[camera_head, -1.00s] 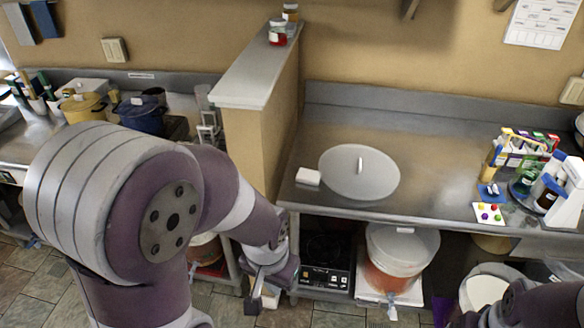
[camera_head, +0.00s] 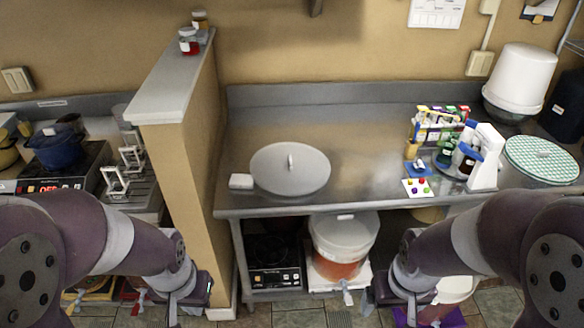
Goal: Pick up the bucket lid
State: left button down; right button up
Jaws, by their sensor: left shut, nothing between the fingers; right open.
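A round pale grey lid (camera_head: 290,178) with a small upright handle lies flat on the steel counter, left of its middle. A bucket (camera_head: 340,262) with orange-red contents and a white top of its own stands on the shelf below the counter. My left gripper (camera_head: 172,314) hangs low at the lower left, in front of the partition and well apart from the lid; it is shut and empty. My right gripper (camera_head: 412,314) hangs low in front of the counter, right of the bucket; it is open. Both fingertips are near the bottom edge and show only partly.
A small white block (camera_head: 241,181) sits beside the lid. A partition wall (camera_head: 185,130) stands left of the counter (camera_head: 360,140). Bottles and a white holder (camera_head: 486,160) are at the right, near an upturned white bucket (camera_head: 520,78). The counter right of the lid is clear.

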aim_at(283, 169)
jog(key=z, duration=1.35)
jog(key=i+j+u, duration=0.15)
jog(key=i+j, duration=0.25)
jog(key=i+j+u, duration=0.15)
jog(key=i+j, duration=0.15)
jog(key=i, duration=0.15)
jog(key=i+j+u, duration=0.15)
jog(key=i+j, duration=0.15)
jog(key=i, duration=0.15)
